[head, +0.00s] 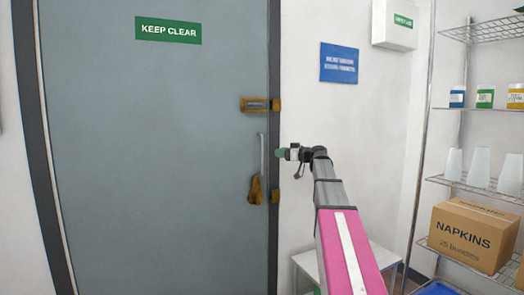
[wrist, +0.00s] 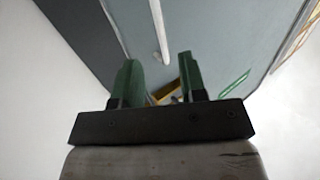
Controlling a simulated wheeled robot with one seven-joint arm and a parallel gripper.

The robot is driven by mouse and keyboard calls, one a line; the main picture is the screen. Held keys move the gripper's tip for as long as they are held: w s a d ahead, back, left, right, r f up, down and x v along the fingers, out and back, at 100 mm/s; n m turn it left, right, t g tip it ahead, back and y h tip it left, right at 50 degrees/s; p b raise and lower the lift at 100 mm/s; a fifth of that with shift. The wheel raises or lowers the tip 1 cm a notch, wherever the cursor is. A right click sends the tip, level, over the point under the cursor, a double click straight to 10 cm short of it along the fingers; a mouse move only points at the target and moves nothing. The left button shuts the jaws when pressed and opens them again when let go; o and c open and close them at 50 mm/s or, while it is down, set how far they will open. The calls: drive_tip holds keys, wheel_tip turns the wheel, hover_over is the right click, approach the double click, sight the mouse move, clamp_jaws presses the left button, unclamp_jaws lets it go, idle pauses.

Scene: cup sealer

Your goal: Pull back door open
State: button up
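The closed grey-blue door (head: 150,140) fills the left of the head view, with a green KEEP CLEAR sign. Its pale vertical pull handle (head: 262,153) is near the right edge, between a brass bolt (head: 258,104) above and a brass latch piece (head: 256,190) below. My gripper (head: 280,153) is at handle height, just right of the handle. In the wrist view, my gripper (wrist: 160,65) has its two green fingers apart, with nothing held. The handle (wrist: 158,28) shows beyond the fingertips, and brass hardware (wrist: 166,95) shows through the gap.
A wire shelf (head: 470,185) on the right holds jars, white cups and a NAPKINS box (head: 470,236). A small white table (head: 305,262) stands low beside my arm. A blue sign (head: 339,63) and a white wall box (head: 395,24) are on the wall.

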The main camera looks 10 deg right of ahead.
drive_tip(key=x, duration=1)
drive_tip(key=shift+w+a+r, duration=0.2)
drive_tip(key=shift+w+r, duration=0.1)
drive_tip(key=shift+r, duration=0.2)
clamp_jaws()
